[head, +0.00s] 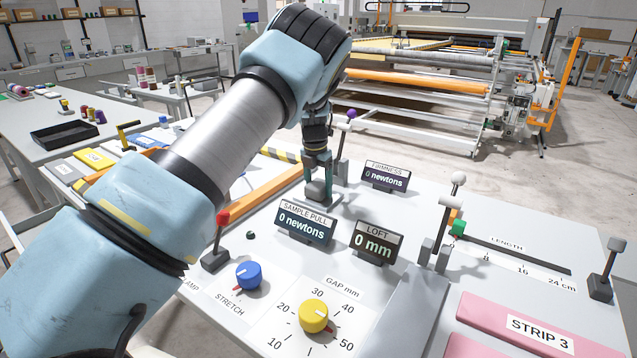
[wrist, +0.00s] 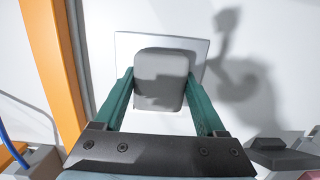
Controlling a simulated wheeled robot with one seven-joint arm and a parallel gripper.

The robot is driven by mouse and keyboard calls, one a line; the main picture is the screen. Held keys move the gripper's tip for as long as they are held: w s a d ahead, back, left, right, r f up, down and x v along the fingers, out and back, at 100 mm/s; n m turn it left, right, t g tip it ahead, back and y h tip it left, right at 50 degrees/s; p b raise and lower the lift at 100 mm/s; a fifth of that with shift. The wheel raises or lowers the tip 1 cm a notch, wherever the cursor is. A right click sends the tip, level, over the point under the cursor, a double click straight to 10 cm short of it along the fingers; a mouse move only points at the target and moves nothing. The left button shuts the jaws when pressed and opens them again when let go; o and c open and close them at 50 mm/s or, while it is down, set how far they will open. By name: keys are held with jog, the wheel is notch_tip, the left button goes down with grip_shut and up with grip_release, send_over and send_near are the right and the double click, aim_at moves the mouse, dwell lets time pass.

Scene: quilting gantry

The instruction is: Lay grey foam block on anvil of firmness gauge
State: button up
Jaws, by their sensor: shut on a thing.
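The grey foam block (wrist: 161,78) is held between the two green fingers of my gripper (wrist: 160,92) in the wrist view. A pale square plate, which looks like the anvil of the firmness gauge (wrist: 133,42), lies behind the block and sticks out past it on several sides. In the head view the grey block (head: 317,190) hangs at the tips of my gripper (head: 318,176), left of the display marked FIRMNESS (head: 386,178), which reads 0 newtons. I cannot tell whether the block touches the plate.
A post with a purple knob (head: 351,113) stands right beside my gripper. The SAMPLE PULL display (head: 305,224) and LOFT display (head: 377,243) stand in front. An orange rail (wrist: 57,60) runs along the left. A lever with a red knob (head: 223,218) is nearer.

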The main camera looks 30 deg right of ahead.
aim_at(315, 185)
jog(key=shift+f, duration=0.1)
jog(key=o, duration=1.4)
jog(key=r+b, duration=0.1)
jog(key=r, duration=0.3)
jog(key=a+r+b, duration=0.1)
jog(key=r, duration=0.3)
jog(key=r+b, duration=0.1)
jog(key=r, duration=0.3)
jog(key=shift+s+a+r, duration=0.1)
jog(key=shift+s+a, duration=0.1)
jog(key=shift+s, duration=0.1)
jog(key=a+m, duration=0.8)
jog(key=a, duration=1.6)
jog(key=s+a+f+m, duration=0.1)
jog(key=s+a+m, duration=0.4)
jog(key=s+a, duration=0.1)
jog(key=s+a+m, duration=0.6)
jog(key=a, duration=0.1)
jog(key=s+a+f+m+y, duration=0.1)
jog(key=s+a+m, duration=0.5)
jog(key=s, duration=0.1)
jog(key=shift+a+f+t, duration=0.2)
jog(key=shift+f+t, duration=0.15)
jog(key=shift+t, duration=0.05)
